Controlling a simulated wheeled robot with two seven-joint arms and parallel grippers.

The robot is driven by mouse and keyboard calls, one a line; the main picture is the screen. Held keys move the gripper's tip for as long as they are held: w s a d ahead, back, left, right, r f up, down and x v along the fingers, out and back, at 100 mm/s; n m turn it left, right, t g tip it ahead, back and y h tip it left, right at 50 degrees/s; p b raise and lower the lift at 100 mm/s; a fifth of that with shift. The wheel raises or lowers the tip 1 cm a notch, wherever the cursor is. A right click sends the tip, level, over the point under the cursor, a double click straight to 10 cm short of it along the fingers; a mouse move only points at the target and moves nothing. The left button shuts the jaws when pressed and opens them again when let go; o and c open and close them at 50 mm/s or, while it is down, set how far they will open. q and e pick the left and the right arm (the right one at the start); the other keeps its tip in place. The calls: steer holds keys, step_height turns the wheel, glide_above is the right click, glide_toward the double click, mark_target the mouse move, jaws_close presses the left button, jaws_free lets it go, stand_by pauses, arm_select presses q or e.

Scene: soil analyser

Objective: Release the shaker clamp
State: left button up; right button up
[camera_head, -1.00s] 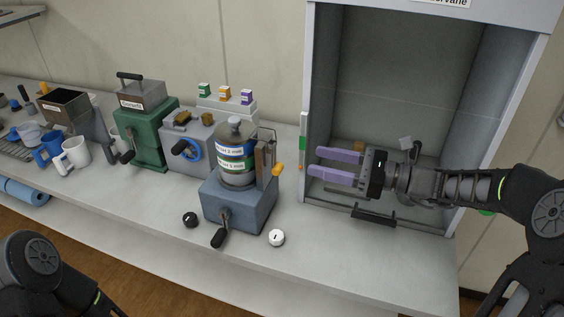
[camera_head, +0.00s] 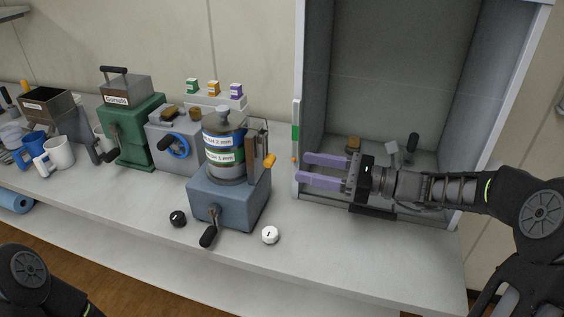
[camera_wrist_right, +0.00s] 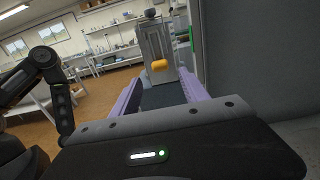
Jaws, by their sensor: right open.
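The shaker has a blue-grey base (camera_head: 228,205) with a front crank. A stack of round sieves (camera_head: 225,148) with blue and green labels stands upright on it. The clamp is a grey upright at the stack's right side with an orange handle (camera_head: 269,160). In the right wrist view the orange handle (camera_wrist_right: 159,64) shows ahead, between the lines of the fingers. My right gripper (camera_head: 300,168) is open and empty, with purple fingers pointing left at the handle, a short gap to its right. My left arm shows at the lower left, but its gripper is out of view.
A grey cabinet (camera_head: 298,60) with an open front stands right of the shaker, behind my right gripper. A black knob (camera_head: 177,218) and a white knob (camera_head: 270,235) sit on the bench before the shaker. A green machine (camera_head: 133,140) and a grey one with a blue wheel (camera_head: 172,146) stand to the left.

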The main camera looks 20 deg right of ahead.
mark_target(274, 161)
steer(key=x, duration=0.7)
steer(key=shift+p, duration=0.35)
steer(key=shift+c, duration=0.2)
jaws_close()
stand_by(0.9)
